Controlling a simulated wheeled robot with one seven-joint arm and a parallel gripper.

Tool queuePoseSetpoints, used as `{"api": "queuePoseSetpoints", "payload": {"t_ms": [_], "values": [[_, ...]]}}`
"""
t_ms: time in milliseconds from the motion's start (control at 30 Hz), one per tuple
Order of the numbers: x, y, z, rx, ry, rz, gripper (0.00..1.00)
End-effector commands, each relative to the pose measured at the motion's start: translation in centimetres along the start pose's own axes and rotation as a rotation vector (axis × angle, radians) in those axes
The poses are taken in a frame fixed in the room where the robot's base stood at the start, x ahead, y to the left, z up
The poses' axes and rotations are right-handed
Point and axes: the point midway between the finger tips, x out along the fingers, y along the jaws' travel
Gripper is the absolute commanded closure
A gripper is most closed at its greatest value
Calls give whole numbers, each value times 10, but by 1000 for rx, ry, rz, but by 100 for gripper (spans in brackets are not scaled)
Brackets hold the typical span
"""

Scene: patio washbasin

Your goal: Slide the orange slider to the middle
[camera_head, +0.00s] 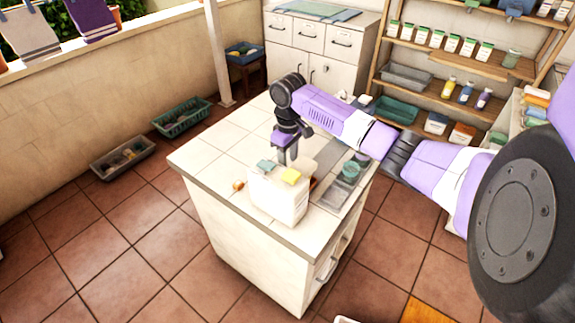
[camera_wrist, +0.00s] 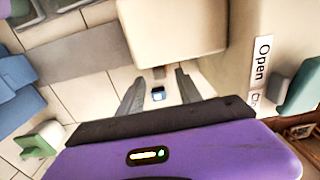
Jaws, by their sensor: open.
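A small orange piece (camera_head: 238,185) shows on the white tiled counter, at the left side of a white box (camera_head: 282,200). It looks like the orange slider, but it is too small to be sure. My gripper (camera_head: 284,155) points down just behind the box, its tips partly hidden by it. In the wrist view my gripper (camera_wrist: 160,85) has its two fingers apart over the tiles. A small dark blue piece (camera_wrist: 158,94) shows between them, apparently below. No clearly orange slider shows in the wrist view.
The box carries a teal piece (camera_head: 266,166) and a yellow piece (camera_head: 291,176) on top. In the wrist view a cream block (camera_wrist: 170,28) stands close beyond the fingers, and an "Open" label (camera_wrist: 262,60) is at right. The counter's left part (camera_head: 205,155) is clear.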

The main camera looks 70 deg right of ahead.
Motion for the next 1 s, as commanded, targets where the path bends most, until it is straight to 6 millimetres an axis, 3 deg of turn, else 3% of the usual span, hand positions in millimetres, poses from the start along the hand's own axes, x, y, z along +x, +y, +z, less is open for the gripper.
{"api": "queuePoseSetpoints", "payload": {"t_ms": [200,567,767,1000], "values": [[24,0,0,0,-1,1,58],[30,0,0,0,1,1,58],[30,0,0,0,1,1,97],[30,0,0,0,1,1,100]]}}
